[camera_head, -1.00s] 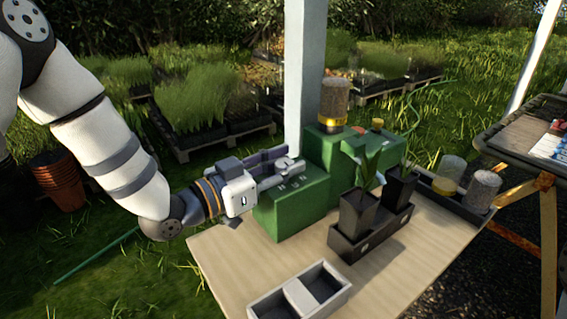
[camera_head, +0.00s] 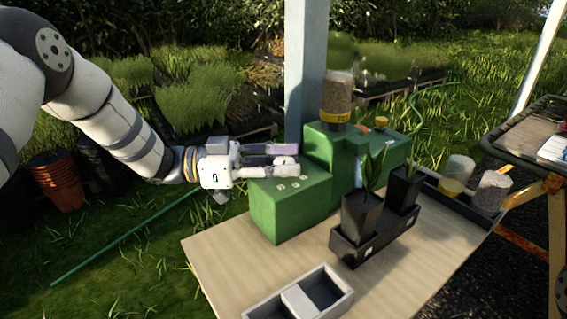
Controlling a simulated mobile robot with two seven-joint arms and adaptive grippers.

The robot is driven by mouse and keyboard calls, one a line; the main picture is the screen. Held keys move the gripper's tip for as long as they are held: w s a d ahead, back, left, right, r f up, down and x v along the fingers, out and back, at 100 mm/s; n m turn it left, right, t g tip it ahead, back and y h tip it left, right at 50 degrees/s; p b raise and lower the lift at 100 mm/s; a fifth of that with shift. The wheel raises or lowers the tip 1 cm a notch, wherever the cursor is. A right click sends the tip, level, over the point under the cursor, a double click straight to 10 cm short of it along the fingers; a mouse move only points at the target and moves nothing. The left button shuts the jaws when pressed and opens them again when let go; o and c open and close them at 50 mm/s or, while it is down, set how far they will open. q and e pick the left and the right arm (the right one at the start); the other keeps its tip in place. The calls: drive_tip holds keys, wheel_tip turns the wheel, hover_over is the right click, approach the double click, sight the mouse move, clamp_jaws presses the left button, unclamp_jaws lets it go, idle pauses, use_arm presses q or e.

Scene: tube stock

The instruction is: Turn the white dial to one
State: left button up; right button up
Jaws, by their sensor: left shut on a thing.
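The green machine (camera_head: 290,215) stands on the wooden table, with a low block in front and a taller part behind. My left gripper (camera_head: 287,160) reaches in from the left over the top of the low block, fingers pointing right. It is shut on the white dial, which is mostly hidden between the fingers. Several small pale marks (camera_head: 281,187) show on the block's top just in front of the fingers; I cannot read them. The dial's setting cannot be made out. My right gripper is not in view.
A two-part grey box (camera_head: 300,300) is at the front. A post (camera_head: 303,75) rises behind. The table's front left is clear.

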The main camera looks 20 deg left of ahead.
use_arm(q)
drive_tip(key=shift+f, duration=0.1)
idle(0.4)
drive_tip(key=o, duration=1.2)
drive_tip(key=shift+a, duration=0.1)
drive_tip(key=v, duration=1.1)
drive_tip(key=shift+s+a, duration=0.1)
drive_tip(key=shift+a, duration=0.3)
